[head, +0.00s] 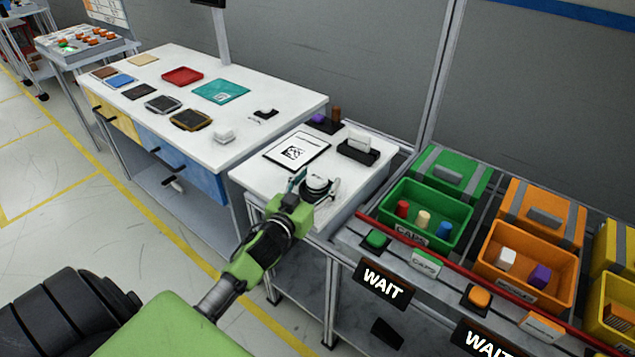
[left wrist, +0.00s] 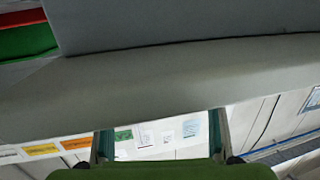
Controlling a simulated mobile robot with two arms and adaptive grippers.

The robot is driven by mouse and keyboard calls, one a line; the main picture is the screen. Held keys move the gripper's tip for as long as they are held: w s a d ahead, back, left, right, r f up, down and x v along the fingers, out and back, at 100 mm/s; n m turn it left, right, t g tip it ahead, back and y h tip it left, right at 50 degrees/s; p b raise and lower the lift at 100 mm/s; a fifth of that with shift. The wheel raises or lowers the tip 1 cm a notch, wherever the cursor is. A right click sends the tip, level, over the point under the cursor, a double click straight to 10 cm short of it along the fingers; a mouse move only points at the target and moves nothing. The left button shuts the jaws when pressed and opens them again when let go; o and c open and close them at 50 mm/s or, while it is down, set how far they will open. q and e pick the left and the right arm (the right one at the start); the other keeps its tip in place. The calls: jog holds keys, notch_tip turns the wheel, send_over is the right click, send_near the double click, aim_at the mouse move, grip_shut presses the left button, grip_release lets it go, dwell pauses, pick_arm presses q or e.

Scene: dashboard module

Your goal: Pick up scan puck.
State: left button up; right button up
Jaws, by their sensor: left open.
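The likely scan puck (head: 318,185), a small round dark and pale piece, is at the front of the small white table (head: 262,180) in the head view. My left gripper (head: 305,188) reaches it from the front left, with its teal fingers beside the puck. The gripper is open; I cannot tell whether a finger touches the puck. In the left wrist view the two fingers (left wrist: 160,140) stand apart, and a broad grey surface (left wrist: 160,75) fills much of the picture, too close to identify. My right gripper is not in view.
A card with a printed code (head: 296,150) and a black holder (head: 358,151) lie behind the puck. A larger white table (head: 270,95) with flat trays stands to the left. Green (head: 462,212) and orange (head: 570,268) bins stand right, behind a red rail.

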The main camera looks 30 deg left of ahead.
pick_arm(q)
jog(key=shift+c, duration=0.3)
jog(key=c, duration=1.3)
jog(key=shift+o, duration=0.2)
jog(key=shift+r, duration=0.1)
